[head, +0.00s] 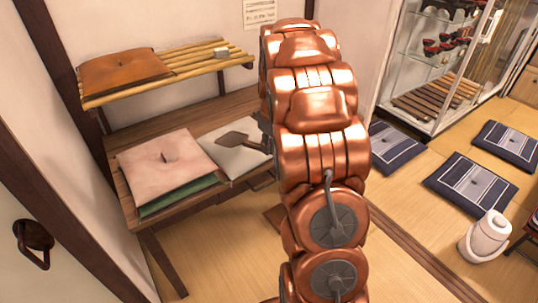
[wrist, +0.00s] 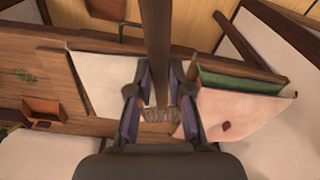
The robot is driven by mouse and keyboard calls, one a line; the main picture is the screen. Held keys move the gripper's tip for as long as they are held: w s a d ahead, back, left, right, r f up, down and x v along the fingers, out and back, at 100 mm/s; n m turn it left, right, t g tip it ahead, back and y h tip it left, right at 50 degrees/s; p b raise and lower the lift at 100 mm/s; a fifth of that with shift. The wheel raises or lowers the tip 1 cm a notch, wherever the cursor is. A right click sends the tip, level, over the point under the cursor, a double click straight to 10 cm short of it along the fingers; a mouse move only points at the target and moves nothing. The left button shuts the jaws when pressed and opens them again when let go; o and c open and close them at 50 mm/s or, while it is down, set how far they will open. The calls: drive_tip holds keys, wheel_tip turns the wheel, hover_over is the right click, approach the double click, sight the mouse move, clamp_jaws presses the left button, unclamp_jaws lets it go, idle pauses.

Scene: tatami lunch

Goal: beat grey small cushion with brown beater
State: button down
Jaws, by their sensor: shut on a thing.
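A pale grey cushion (head: 228,163) lies flat on the low wooden table, right of a pink cushion. It also shows left of my fingers in the wrist view (wrist: 103,82). The brown beater (head: 238,139) has its flat head over the grey cushion in the head view; I cannot tell whether they touch. My gripper (wrist: 159,88) is shut on the beater, whose brown shaft (wrist: 156,45) runs between the fingers in the wrist view.
The pink cushion (head: 160,172) lies on a green one (head: 180,197), close beside the grey cushion. A bamboo shelf (head: 205,63) with an orange cushion (head: 122,72) overhangs the table's back. Floor cushions (head: 470,182) and a white pot (head: 486,238) stand right.

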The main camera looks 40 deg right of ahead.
wheel_tip(320, 180, up, 3)
drive_tip(key=shift+r, duration=0.2)
wheel_tip(320, 180, down, 10)
drive_tip(key=r+b, duration=0.1)
drive_tip(key=b, duration=0.3)
wheel_tip(320, 180, up, 8)
drive_tip(key=shift+r+p, duration=0.15)
drive_tip(key=shift+p, duration=0.35)
drive_tip(key=shift+r, duration=0.35)
